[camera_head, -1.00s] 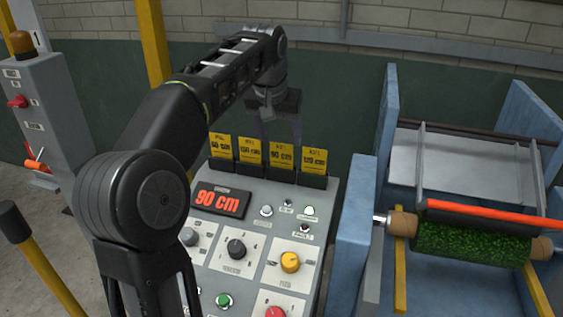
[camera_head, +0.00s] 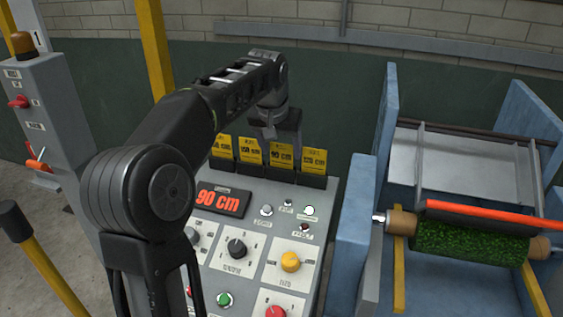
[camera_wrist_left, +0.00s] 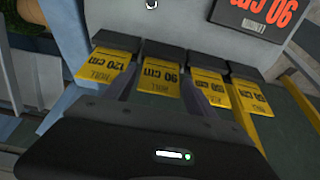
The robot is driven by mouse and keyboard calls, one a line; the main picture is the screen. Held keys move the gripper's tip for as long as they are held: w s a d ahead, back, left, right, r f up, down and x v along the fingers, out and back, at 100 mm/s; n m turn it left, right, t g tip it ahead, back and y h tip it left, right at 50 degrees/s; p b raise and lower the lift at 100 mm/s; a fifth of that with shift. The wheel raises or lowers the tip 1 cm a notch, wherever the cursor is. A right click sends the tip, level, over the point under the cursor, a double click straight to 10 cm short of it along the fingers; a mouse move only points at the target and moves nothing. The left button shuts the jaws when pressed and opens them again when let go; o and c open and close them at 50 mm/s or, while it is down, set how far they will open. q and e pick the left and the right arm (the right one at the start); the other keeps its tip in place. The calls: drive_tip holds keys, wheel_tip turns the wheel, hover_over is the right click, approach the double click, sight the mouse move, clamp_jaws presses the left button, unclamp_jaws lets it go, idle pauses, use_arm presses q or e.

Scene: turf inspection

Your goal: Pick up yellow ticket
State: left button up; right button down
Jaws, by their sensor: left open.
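Several yellow tickets stand in dark holders along the top of the grey control panel. The 90 cm ticket (camera_head: 281,156) is third from the left in the head view, and in the wrist view (camera_wrist_left: 160,79). My left gripper (camera_head: 283,143) is open and points down at that ticket, with its fingers to either side of it. In the wrist view the fingers flank the 90 cm ticket, and its lower part sits in its holder. Whether a finger touches the ticket, I cannot tell. My right gripper is not in view.
The 120 cm ticket (camera_head: 314,162) and another ticket (camera_head: 250,151) stand close on either side. A red display (camera_head: 221,201) reads 90 cm. Knobs and buttons cover the panel below. A blue machine with a green turf roll (camera_head: 470,243) stands at the right.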

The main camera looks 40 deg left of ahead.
use_arm(q)
drive_tip(key=shift+c, duration=0.5)
drive_tip(key=c, duration=1)
drive_tip(key=shift+r, duration=0.15)
wheel_tip(320, 180, up, 10)
drive_tip(key=shift+f+p, duration=0.1)
drive_tip(key=shift+p, duration=0.6)
